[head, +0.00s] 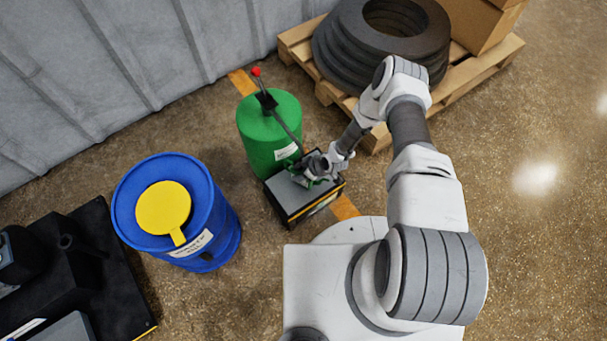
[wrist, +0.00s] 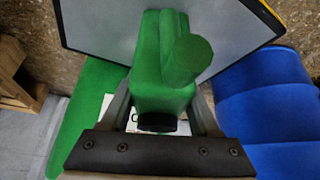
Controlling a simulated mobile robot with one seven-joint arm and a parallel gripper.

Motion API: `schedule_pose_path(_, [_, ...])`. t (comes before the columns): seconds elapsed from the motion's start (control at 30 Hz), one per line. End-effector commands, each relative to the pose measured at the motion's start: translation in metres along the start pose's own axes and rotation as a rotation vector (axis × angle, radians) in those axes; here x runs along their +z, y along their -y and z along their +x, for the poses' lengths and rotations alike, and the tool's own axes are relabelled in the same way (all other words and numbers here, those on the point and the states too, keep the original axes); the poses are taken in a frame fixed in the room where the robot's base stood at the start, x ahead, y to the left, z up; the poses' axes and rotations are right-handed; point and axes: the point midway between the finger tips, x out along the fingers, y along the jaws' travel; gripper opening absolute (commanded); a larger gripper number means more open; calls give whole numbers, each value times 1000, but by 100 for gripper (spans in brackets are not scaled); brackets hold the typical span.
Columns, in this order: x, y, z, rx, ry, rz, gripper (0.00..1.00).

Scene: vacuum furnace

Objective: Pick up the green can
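The green can (wrist: 160,70) is a small boxy can with a round green stub at its side, seen close up in the wrist view. In the head view only a small green part of it (head: 312,180) shows, beside my gripper over the grey top of a low black-edged stand (head: 293,200). My gripper (wrist: 165,108) has one finger on each side of the can. Whether the fingers press on it cannot be told. The can's underside is hidden, so I cannot tell whether it rests on the stand.
A large green drum (head: 262,128) stands right behind the stand, with a red-tipped lever (head: 256,72) above it. A blue drum (head: 130,195) with a yellow lid piece stands to the left. A pallet (head: 509,55) with stacked dark rings is behind my arm. The floor at right is clear.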

Motion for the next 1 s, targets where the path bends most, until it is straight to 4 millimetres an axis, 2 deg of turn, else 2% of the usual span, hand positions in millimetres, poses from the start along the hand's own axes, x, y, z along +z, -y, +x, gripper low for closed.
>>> schedule_pose_path(0.03, [0, 0, 0, 0, 0, 0, 51])
schedule_pose_path(0.3, [0, 0, 0, 0, 0, 0, 2])
schedule_pose_path(0.33, [0, 0, 0, 0, 0, 0, 0])
schedule_pose_path(1.0, [-6, -1, 1, 1, -1, -1, 0])
